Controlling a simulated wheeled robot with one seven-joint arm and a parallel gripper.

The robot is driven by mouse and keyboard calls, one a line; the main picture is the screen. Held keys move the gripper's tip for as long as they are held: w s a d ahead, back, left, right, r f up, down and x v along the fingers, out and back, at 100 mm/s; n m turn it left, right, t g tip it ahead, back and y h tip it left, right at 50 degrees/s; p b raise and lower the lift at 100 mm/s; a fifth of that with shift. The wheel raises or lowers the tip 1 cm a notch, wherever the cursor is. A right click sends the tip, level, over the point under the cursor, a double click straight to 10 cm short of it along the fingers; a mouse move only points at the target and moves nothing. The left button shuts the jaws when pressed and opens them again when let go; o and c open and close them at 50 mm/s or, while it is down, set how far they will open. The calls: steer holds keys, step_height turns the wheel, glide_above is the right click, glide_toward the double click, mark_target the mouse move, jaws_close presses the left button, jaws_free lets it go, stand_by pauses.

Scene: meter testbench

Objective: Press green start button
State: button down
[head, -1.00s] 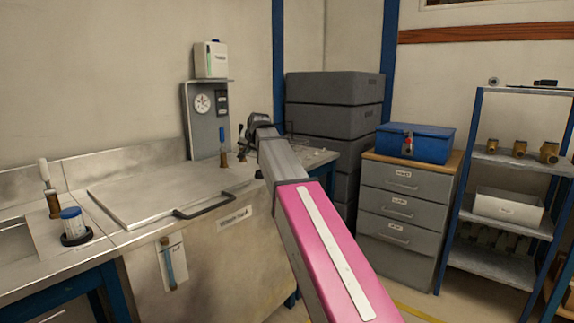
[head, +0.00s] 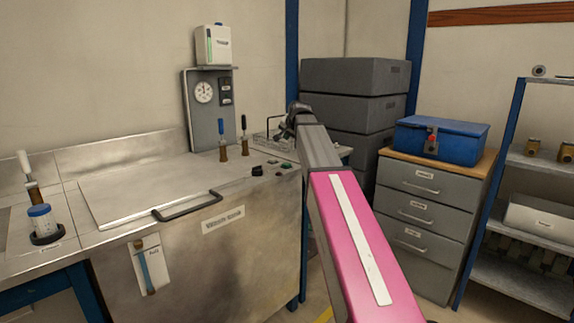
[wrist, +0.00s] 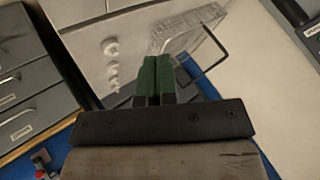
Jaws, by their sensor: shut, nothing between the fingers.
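I cannot make out the green button in the wrist view.
A wire basket (head: 268,144) stands behind the button; it also shows in the wrist view (wrist: 190,38). Two upright-handled tools (head: 222,140) and a gauge panel (head: 206,105) stand left of it. Grey stacked crates (head: 355,90) and a drawer cabinet (head: 425,195) are right.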

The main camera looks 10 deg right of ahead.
steer(key=shift+f, duration=0.1)
steer(key=shift+f, duration=4.3)
steer(key=shift+f, duration=0.4)
steer(key=shift+f, duration=0.4)
steer(key=shift+r, duration=0.8)
steer(key=shift+r, duration=0.15)
steer(key=shift+r, duration=2.35)
